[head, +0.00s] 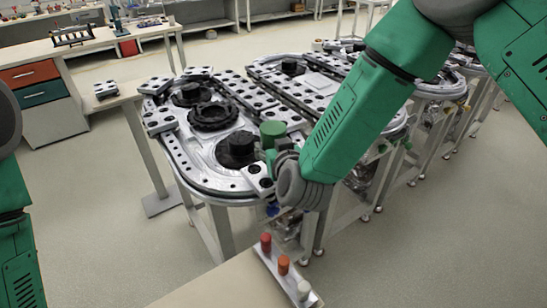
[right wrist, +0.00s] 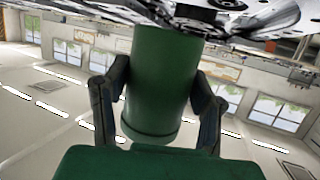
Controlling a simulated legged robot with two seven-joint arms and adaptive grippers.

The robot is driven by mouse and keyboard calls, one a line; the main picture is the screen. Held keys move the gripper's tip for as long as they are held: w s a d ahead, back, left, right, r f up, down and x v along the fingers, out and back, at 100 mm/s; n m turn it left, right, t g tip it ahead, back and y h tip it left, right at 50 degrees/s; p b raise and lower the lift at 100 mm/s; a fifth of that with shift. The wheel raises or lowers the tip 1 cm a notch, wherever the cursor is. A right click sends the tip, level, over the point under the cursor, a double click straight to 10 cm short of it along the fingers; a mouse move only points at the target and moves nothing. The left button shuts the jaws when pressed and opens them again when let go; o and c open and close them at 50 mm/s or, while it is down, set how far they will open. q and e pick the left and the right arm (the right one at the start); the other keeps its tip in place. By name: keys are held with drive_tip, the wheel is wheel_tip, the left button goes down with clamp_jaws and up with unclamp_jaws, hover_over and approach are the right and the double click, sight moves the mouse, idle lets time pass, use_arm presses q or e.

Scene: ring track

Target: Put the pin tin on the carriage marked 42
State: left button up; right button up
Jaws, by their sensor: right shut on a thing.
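A plain green cylinder, which I take for the pin tin (head: 272,131), stands roughly upright at the near right edge of the ring track (head: 205,165). My right gripper (head: 270,152) is shut on it. In the right wrist view the tin (right wrist: 160,80) sits between the two dark fingers (right wrist: 158,105), its far end close to metal track parts. I cannot tell whether it touches them. Dark round carriages sit on the track: one (head: 237,146) just left of the tin, another (head: 213,115) behind. No number 42 is readable. My left gripper is out of view.
More track runs to the back right. A workbench with drawers (head: 35,85) stands back left.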

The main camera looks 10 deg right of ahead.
drive_tip(key=f, duration=0.2)
drive_tip(key=shift+s+a+f, duration=0.1)
drive_tip(key=shift+a+f, duration=0.1)
drive_tip(key=shift+f, duration=0.2)
drive_tip(key=shift+a+f, duration=0.2)
drive_tip(key=shift+f, duration=0.15)
drive_tip(key=shift+d+f, duration=0.1)
drive_tip(key=shift+d, duration=0.05)
drive_tip(key=o, duration=1.3)
drive_tip(key=shift+d, duration=0.1)
drive_tip(key=shift+c, duration=0.2)
drive_tip(key=shift+s, duration=0.15)
drive_tip(key=v, duration=1.1)
drive_tip(key=shift+s+r+b, duration=0.25)
drive_tip(key=shift+s+b, duration=0.05)
